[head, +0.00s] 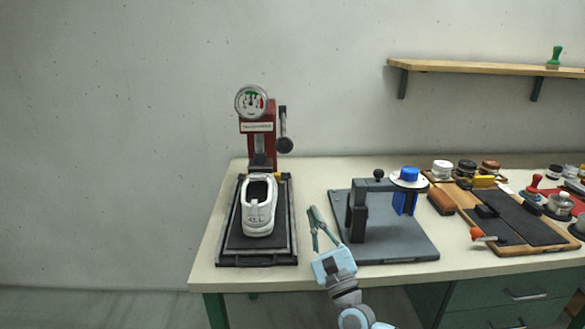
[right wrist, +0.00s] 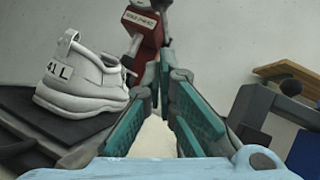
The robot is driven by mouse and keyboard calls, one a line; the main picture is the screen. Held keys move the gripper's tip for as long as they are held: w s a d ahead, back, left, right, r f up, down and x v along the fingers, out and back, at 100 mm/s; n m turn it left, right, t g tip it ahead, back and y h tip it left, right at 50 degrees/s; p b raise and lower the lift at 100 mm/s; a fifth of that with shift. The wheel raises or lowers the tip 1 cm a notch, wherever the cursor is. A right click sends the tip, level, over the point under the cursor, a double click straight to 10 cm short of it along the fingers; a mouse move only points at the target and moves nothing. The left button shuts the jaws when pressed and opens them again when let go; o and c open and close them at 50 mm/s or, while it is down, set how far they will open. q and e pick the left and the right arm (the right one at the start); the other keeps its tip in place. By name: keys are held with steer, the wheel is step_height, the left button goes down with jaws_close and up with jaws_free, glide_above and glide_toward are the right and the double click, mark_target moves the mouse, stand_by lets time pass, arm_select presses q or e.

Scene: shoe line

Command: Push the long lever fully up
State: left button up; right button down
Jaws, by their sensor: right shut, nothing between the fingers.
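A red press (head: 258,140) with a round gauge stands at the back left of the table. A dark lever (head: 282,122) with a round knob (head: 285,145) is on its right side, the knob hanging low. The press also shows in the right wrist view (right wrist: 145,40), ahead and partly behind my fingers. My right gripper (head: 313,210) is shut and empty, its fingertips apart from the lever, in front of and below it. Its fingers (right wrist: 160,75) meet at the tips in the right wrist view. My left gripper is not in view.
A white shoe (head: 259,216) sits on the dark press base (head: 285,252), left of my right gripper. A grey plate (head: 400,247) with a dark upright and blue-topped part (head: 409,175) lies right. Trays, tins and tools fill the far right, below a shelf (head: 470,66).

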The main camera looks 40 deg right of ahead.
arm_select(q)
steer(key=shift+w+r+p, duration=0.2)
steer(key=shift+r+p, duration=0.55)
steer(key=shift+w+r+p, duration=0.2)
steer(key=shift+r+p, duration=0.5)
arm_select(e)
steer(key=a+r+x, duration=0.1)
steer(key=r+x, duration=0.1)
steer(key=x, duration=1)
steer(key=shift+a, duration=0.35)
steer(key=shift+r, duration=0.1)
